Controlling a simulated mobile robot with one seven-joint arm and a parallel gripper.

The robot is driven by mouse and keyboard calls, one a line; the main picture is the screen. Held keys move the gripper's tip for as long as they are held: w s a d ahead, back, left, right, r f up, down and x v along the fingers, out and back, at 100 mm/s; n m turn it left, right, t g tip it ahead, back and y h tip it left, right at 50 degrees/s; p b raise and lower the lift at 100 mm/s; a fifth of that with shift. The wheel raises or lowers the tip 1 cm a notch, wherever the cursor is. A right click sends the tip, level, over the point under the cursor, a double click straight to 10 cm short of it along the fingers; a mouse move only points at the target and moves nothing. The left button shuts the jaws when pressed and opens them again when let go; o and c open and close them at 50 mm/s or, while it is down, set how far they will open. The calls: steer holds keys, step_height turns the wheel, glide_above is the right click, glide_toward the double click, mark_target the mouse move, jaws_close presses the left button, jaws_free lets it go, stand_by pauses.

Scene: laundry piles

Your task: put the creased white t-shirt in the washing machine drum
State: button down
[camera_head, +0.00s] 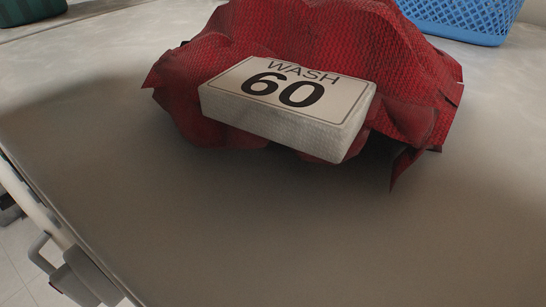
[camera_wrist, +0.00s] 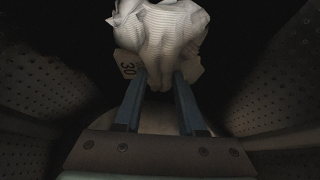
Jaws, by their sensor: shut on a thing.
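In the wrist view, my gripper (camera_wrist: 160,78) is shut on a crumpled, ribbed white cloth (camera_wrist: 162,30), which looks like the creased white t-shirt. The cloth bunches up beyond the two blue fingers. Dark perforated walls, which look like the washing machine drum (camera_wrist: 285,85), rise on both sides of my gripper. The space behind the cloth is black, so I cannot tell how far the drum's back is. The head view shows neither my gripper nor the shirt.
In the head view, a red cloth pile (camera_head: 310,40) lies on a grey surface (camera_head: 220,220). A white block marked "WASH 60" (camera_head: 285,105) rests against its front. A blue basket (camera_head: 460,18) stands at the back right, a dark green object (camera_head: 30,10) at the back left.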

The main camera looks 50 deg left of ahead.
steer(key=c, duration=0.5)
jaws_free()
steer(key=shift+f, duration=0.1)
steer(key=a+p+v, duration=0.1)
steer(key=p+v, duration=0.1)
steer(key=v, duration=0.5)
steer(key=shift+d+r+p, duration=0.3)
steer(key=shift+d+r, duration=0.05)
steer(key=shift+d, duration=0.2)
steer(key=shift+s, duration=0.15)
